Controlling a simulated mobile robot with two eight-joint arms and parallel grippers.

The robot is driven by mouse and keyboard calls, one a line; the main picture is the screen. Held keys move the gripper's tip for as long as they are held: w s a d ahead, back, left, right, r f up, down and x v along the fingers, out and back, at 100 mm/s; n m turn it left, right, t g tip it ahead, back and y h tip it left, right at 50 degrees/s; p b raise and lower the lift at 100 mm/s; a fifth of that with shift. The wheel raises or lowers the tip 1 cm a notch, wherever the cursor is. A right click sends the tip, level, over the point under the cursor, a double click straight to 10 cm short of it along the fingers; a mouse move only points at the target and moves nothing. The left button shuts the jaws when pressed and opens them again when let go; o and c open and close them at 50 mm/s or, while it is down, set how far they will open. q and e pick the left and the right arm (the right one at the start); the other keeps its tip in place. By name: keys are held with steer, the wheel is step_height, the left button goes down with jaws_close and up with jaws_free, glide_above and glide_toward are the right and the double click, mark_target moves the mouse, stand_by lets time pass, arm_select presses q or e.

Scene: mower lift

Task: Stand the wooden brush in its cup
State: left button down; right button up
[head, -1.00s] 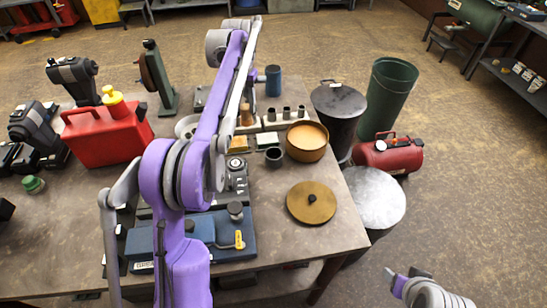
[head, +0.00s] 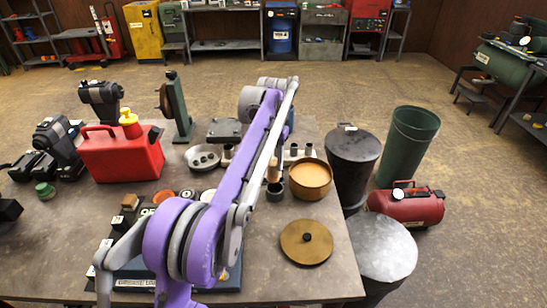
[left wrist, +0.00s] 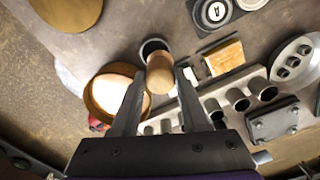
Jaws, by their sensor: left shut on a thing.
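The wooden brush shows as a light round handle (left wrist: 160,76) in the left wrist view. My left gripper (left wrist: 160,88) is shut on it, one finger on each side. The dark cup (left wrist: 153,47) lies right beyond the handle, its ring partly covered by it. In the head view the handle (head: 273,170) looks upright, directly above or in the mouth of the cup (head: 275,190). My arm hides most of the gripper there. I cannot tell how far the brush's lower end is inside the cup. My right gripper is not in view.
A tan round pot (head: 311,180) stands close right of the cup. A brass lid (head: 306,243) lies nearer. A pale rack with several sockets (left wrist: 210,108) is close to the gripper. A red can (head: 120,155) stands at left.

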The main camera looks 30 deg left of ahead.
mark_target(275, 175)
arm_select(q)
steer(key=shift+s+d+f, duration=0.15)
steer(key=shift+d+f, duration=0.1)
steer(key=shift+d, duration=0.25)
steer(key=shift+a+f+b, duration=0.1)
steer(key=shift+f+b, duration=0.3)
steer(key=shift+f, duration=0.1)
steer(key=shift+f+b, duration=1.45)
steer(key=shift+f, duration=0.85)
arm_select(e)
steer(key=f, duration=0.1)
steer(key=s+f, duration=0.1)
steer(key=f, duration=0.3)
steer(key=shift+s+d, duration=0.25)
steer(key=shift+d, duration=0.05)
arm_select(q)
steer(key=shift+p, duration=0.35)
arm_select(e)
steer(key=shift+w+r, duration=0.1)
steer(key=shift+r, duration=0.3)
arm_select(q)
steer(key=shift+f+b, duration=0.35)
steer(key=shift+f, duration=0.3)
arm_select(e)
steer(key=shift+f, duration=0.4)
arm_select(q)
steer(key=c, duration=0.7)
jaws_free()
